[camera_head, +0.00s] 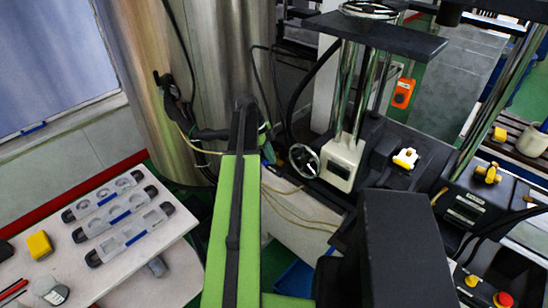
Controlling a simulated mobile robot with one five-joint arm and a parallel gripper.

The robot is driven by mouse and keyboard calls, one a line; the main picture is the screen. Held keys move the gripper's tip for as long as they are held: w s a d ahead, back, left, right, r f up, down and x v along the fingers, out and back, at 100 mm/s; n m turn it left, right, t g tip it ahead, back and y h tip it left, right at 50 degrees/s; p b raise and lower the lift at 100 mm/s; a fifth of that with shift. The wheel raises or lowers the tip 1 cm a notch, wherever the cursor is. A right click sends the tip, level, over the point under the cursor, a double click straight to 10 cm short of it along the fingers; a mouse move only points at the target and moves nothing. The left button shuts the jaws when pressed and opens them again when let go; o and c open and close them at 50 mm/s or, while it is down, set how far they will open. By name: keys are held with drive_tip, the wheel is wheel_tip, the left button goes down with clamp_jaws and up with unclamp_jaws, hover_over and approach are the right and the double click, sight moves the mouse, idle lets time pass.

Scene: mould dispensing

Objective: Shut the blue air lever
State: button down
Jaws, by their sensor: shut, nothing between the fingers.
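My green arm reaches up the middle of the view, and my gripper (245,104) is the dark end beyond it, small, shut and empty. It is in front of the steel cylinder and beside dark hoses. A small blue-grey piece (268,152) shows just right of my arm, below the gripper; it may be the blue air lever, but I cannot tell its position or whether my gripper touches it. My arm hides part of this area.
A white table (150,262) with grey moulds (122,232) and a yellow block (39,244) stands at left. A steel cylinder (150,60) stands behind. A black press (370,32) with a handwheel (304,160) stands right of my arm. Loose cables hang between.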

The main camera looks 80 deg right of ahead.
drive_tip(key=shift+w, duration=0.2)
idle(0.6)
drive_tip(key=shift+d+r, duration=0.1)
drive_tip(key=shift+r, duration=0.05)
drive_tip(key=p+v, duration=1.6)
drive_tip(key=v, duration=0.1)
